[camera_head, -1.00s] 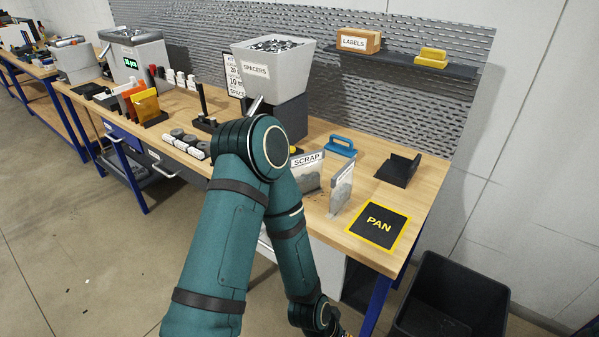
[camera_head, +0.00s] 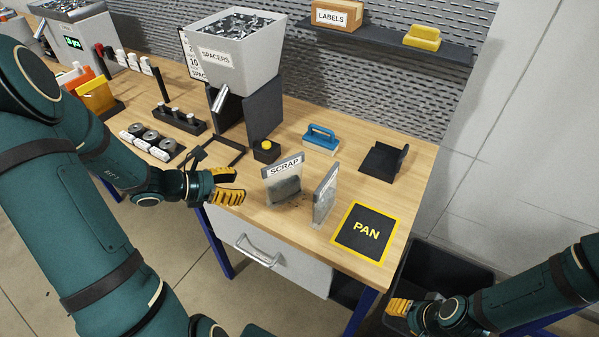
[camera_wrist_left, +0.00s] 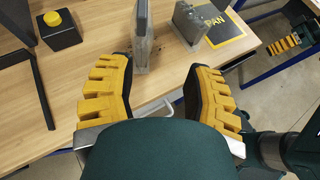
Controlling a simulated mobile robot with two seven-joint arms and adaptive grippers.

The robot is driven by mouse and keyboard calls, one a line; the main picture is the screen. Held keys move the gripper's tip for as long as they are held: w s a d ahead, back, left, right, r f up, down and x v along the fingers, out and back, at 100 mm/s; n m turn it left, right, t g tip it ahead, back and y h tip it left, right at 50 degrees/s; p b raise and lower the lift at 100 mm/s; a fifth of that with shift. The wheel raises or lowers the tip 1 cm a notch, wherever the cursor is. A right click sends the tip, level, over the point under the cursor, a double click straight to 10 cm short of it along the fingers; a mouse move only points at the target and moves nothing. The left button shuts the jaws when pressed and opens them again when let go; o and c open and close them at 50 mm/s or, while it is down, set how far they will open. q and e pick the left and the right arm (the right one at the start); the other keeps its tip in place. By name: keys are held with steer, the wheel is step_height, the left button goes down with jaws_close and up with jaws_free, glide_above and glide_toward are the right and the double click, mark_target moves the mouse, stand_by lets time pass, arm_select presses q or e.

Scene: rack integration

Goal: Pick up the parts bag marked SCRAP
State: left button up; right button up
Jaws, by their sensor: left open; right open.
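The SCRAP parts bag (camera_head: 283,188) stands upright on the bench, a clear-grey pouch with dark contents and a white label on top. My left gripper (camera_head: 232,186) is open and empty just left of it, apart from it, with the fingers pointing towards its side edge. In the left wrist view the bag (camera_wrist_left: 142,40) shows edge-on, ahead of the gap between the yellow-padded fingers (camera_wrist_left: 160,78). My right gripper (camera_head: 400,307) is low at the right, off the bench and near the black bin; it is open, with nothing seen in it.
A second grey bag (camera_head: 324,196) stands close to the right, its label not readable. The PAN mat (camera_head: 366,232) lies beyond it. A black bin (camera_head: 455,262) stands off the bench.

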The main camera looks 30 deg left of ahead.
arm_select(q)
step_height(320, 180, up, 2)
steer(key=a+t, duration=0.1)
steer(key=a, duration=0.1)
steer(key=n, duration=0.1)
glide_toward(283, 169)
steer(key=w+f, duration=0.1)
steer(key=w, duration=0.1)
steer(key=shift+t+y, duration=0.3)
steer(key=shift+s+d+x, duration=0.1)
steer(key=shift+d+x, duration=0.05)
steer(key=shift+x, duration=0.85)
steer(key=shift+s+d+x, duration=0.1)
steer(key=shift+x, duration=0.9)
steer(key=shift+s+d+x, duration=0.1)
steer(key=shift+d+x, duration=0.05)
steer(key=shift+x, duration=0.85)
jaws_close()
